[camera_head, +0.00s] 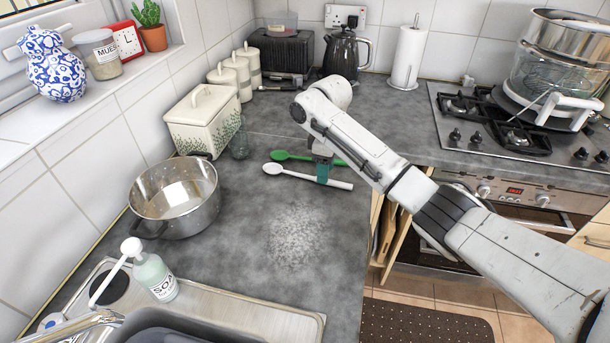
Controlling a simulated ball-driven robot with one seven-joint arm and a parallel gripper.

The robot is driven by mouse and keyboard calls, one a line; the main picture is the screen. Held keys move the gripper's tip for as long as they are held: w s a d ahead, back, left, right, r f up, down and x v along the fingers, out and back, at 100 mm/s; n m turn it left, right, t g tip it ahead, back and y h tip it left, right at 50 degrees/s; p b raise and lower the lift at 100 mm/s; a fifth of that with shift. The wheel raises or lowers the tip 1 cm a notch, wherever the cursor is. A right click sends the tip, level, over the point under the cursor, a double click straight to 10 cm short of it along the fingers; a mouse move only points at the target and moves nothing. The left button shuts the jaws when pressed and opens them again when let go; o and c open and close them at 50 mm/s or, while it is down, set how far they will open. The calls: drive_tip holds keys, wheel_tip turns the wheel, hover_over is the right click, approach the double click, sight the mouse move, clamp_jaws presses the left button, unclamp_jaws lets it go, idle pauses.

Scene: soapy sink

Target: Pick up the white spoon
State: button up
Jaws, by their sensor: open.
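The white spoon (338,183) lies on the grey worktop, its bowl to the left and its handle reaching right. A green spoon (287,156) lies just behind it, partly hidden by my arm and gripper. My gripper (322,176) points down at the middle of the white spoon's handle. It is open, and its teal fingertips overlap the handle in this view. I cannot tell whether the fingers straddle the handle or touch it.
A steel pot (174,205) and a cream bread bin (203,120) stand to the left, with a glass (239,138) beside the bin. A soap bottle (155,276) stands by the sink at the front left. The worktop in front of the spoons is clear except for a powdery white patch (297,236).

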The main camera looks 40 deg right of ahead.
drive_tip(key=shift+f, duration=1.3)
drive_tip(key=shift+c, duration=0.4)
clamp_jaws()
